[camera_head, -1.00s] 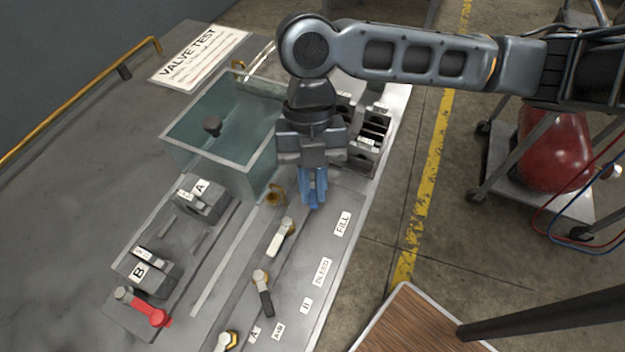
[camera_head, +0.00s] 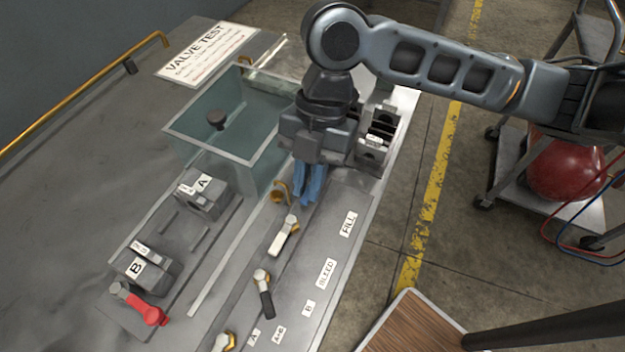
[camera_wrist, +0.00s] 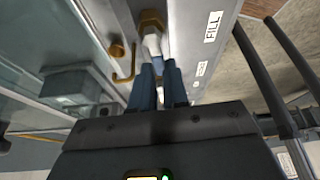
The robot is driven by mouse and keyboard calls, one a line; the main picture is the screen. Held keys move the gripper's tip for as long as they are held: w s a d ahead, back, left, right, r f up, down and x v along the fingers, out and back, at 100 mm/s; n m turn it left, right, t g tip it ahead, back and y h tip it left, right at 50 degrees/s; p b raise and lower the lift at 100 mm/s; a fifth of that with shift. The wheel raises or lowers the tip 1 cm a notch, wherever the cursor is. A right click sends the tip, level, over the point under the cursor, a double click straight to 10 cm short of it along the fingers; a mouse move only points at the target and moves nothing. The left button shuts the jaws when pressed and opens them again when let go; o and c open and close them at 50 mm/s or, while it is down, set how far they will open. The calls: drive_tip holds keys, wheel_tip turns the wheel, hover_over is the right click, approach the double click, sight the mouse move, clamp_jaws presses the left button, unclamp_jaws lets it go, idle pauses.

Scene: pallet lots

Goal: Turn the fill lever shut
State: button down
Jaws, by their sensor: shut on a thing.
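The fill lever has a brass hub and a pale handle (camera_wrist: 152,44), seen at the top of the wrist view beside the FILL label (camera_wrist: 213,27). My gripper (camera_wrist: 158,66) is shut on this handle with its blue fingers. In the head view my gripper (camera_head: 305,198) and its fingers hide the lever. The FILL label (camera_head: 347,224) is to the right of them there. The lever's exact angle is hard to tell.
Near my fingers stand a brass hook (camera_head: 281,191), another white lever (camera_head: 282,236) and a black lever (camera_head: 265,291). A glass tank (camera_head: 187,143) is at the left, with a dark slotted block (camera_head: 371,147) at the right. A red lever (camera_head: 142,308) lies front left.

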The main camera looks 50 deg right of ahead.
drive_tip(key=shift+w+m, duration=0.15)
drive_tip(key=shift+m, duration=0.35)
drive_tip(key=c, duration=1.1)
unclamp_jaws()
